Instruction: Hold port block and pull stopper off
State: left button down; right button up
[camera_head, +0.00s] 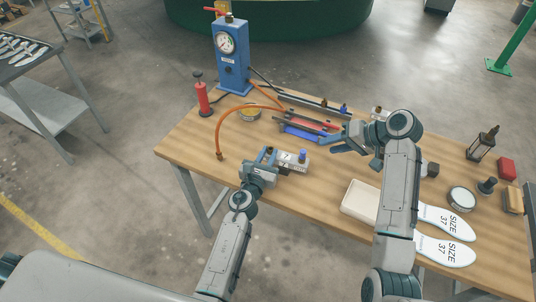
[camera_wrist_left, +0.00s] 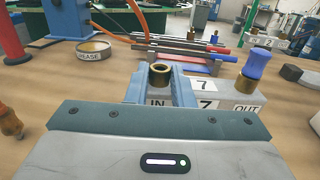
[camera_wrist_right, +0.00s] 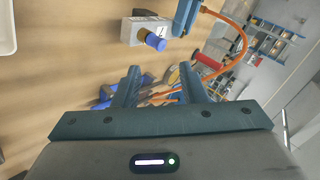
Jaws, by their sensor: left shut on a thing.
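The port block (camera_head: 293,162), a pale grey block marked 7, IN and OUT, sits on the wooden table. My left gripper (camera_head: 270,156) is shut on its IN end, with a finger on either side of the open brass port (camera_wrist_left: 161,74). The blue stopper (camera_wrist_left: 257,64) stands upright in the brass OUT port; it also shows in the head view (camera_head: 302,155) and, with the block, in the right wrist view (camera_wrist_right: 154,41). My right gripper (camera_head: 338,144) is open and empty, above the table to the right of the block, apart from the stopper.
A blue pump stand with a gauge (camera_head: 231,55) and a red hand pump (camera_head: 202,95) stand at the back left. An orange hose (camera_head: 232,112) curves behind the block. Red and blue tools (camera_head: 302,131) lie behind. A tray (camera_head: 360,199) and insoles (camera_head: 443,247) lie at right.

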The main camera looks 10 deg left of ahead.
aim_at(302, 155)
jog(key=shift+w+a+f+m+g, duration=0.2)
jog(key=shift+a+f+m, duration=1)
jog(key=shift+m, duration=2.4)
jog(key=shift+w+a+f+m, duration=0.25)
jog(key=shift+a+f+m, duration=0.95)
jog(key=shift+m, duration=2.4)
jog(key=shift+w+a+f+m+g, duration=0.2)
jog(key=shift+a+f+m, duration=1)
jog(key=shift+m, duration=2.4)
jog(key=shift+a+r, duration=0.1)
grip_shut()
